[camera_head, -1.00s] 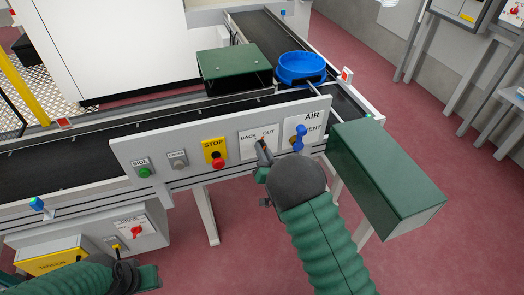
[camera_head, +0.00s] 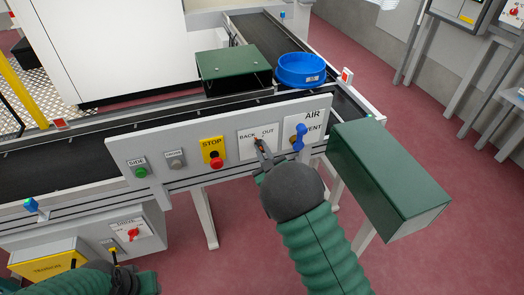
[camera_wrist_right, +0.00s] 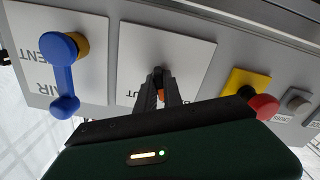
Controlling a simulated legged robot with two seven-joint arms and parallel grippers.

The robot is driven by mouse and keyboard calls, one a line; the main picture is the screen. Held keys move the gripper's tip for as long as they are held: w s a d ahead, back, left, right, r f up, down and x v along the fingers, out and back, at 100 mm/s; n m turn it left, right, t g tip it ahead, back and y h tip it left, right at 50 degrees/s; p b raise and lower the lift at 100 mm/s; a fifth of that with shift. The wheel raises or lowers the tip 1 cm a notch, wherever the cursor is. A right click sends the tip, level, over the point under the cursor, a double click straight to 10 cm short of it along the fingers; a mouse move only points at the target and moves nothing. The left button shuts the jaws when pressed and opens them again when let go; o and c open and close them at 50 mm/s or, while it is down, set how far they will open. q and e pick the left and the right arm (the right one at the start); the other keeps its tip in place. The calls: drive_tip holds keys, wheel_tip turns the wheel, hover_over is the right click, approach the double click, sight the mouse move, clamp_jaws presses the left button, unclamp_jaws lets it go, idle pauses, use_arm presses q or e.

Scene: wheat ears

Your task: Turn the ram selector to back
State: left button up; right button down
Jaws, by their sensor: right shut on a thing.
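The ram selector plate (camera_head: 249,148) is a white plate marked BACK and OUT on the grey panel. Its small knob is mostly hidden by my right gripper (camera_head: 259,143), which is shut on it. The right wrist view shows the gripper's two dark fingers (camera_wrist_right: 159,88) closed at the knob, with a bit of orange between them, in front of the white plate (camera_wrist_right: 190,55). Which way the selector points cannot be made out. My left arm shows at the bottom left, but its fingers are out of the frame.
The blue AIR/VENT lever (camera_head: 299,137) is close to the right of my right gripper. The red STOP button (camera_head: 217,162) is to the left, with the green SIDE button (camera_head: 141,171) further left. A green box (camera_head: 388,180) juts out at the right.

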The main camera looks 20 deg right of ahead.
drive_tip(key=shift+f+n, duration=0.15)
drive_tip(key=shift+n, duration=0.45)
drive_tip(key=c, duration=1.5)
unclamp_jaws()
drive_tip(key=shift+s, duration=0.15)
drive_tip(key=s+p, duration=0.1)
drive_tip(key=s, duration=0.4)
drive_tip(key=s+p, duration=0.2)
drive_tip(key=s, duration=0.4)
drive_tip(key=s+p, duration=0.2)
drive_tip(key=s, duration=0.3)
drive_tip(key=shift+s+d, duration=0.25)
drive_tip(key=shift+s, duration=0.05)
drive_tip(key=shift+w, duration=0.1)
